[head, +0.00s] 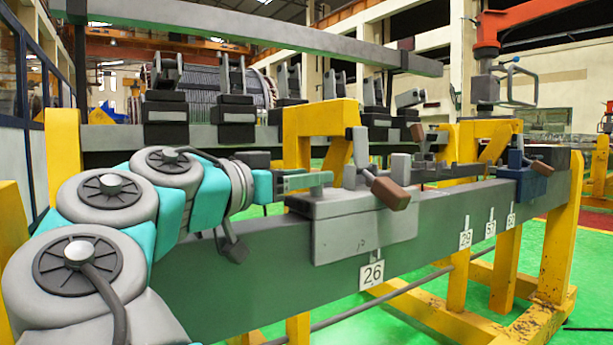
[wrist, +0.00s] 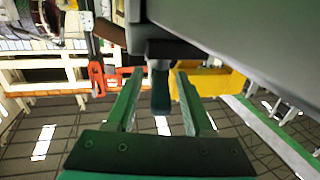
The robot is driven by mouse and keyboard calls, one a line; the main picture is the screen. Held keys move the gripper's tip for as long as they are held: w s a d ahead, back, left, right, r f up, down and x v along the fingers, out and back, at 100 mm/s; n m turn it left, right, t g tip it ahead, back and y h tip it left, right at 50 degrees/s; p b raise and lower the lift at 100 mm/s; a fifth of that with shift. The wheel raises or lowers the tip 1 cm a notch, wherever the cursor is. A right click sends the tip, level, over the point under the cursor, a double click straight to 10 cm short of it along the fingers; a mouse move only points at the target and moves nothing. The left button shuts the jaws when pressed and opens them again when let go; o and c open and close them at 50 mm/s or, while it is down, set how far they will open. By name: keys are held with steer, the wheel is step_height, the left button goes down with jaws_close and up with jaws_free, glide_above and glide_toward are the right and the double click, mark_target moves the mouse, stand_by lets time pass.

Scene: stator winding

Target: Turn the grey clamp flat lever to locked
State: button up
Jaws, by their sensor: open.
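The grey clamp (head: 350,225) sits on the long green-grey beam above the tag 26. A brown-handled lever (head: 388,192) slants down over its front right. The brown handle also shows at the upper left in the wrist view (wrist: 108,30). My gripper (head: 322,180) reaches in from the left at the clamp's top left side. In the wrist view my gripper (wrist: 159,78) is open, with its two green fingers apart. A short dark bar (wrist: 160,92), joined to the clamp's dark part, stands between the fingers. I cannot tell whether either finger touches it.
A blue clamp (head: 533,180) sits further right on the beam (head: 445,228). Several upright clamps (head: 235,90) line a rail behind. Yellow posts (head: 328,125) stand close behind the grey clamp. The green floor in front of the beam is clear.

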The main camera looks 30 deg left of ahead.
steer(key=v, duration=0.7)
steer(key=shift+r+p, duration=0.1)
steer(key=shift+p, duration=0.3)
steer(key=shift+s, duration=0.2)
